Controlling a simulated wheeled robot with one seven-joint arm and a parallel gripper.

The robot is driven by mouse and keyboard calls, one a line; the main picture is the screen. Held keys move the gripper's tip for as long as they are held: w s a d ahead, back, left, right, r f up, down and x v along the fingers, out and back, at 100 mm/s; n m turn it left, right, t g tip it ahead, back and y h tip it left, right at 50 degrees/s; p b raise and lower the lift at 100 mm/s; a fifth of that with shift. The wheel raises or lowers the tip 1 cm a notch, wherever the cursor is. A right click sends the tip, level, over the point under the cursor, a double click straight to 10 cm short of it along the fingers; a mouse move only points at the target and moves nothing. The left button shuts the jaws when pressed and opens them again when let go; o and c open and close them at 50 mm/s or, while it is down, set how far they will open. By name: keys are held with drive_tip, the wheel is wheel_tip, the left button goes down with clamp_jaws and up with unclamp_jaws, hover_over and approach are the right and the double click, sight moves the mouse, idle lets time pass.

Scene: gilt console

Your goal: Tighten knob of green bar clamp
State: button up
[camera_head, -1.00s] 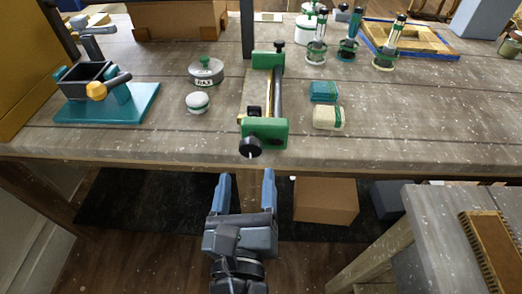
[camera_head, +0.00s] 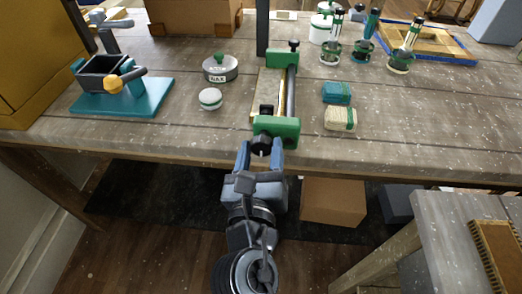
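The green bar clamp (camera_head: 276,127) lies on the wooden workbench, with green jaws at its near and far ends and a dark bar between them. Its round black knob (camera_head: 261,143) faces me at the bench's front edge. My gripper (camera_head: 260,150) is in front of the clamp, with its two blue fingers apart, one on either side of the knob in this view. I cannot tell whether the fingers touch the knob or how far below or short of it they are.
A teal-based vise (camera_head: 123,99) stands at left, with a lidded grey tin (camera_head: 220,69) and a small round tin (camera_head: 210,98) nearer the clamp. Teal (camera_head: 336,93) and cream (camera_head: 341,118) bundles lie to the right. The lower bench (camera_head: 465,245) is at front right.

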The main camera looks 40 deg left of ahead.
drive_tip(key=c, duration=0.7)
drive_tip(key=shift+m, duration=0.4)
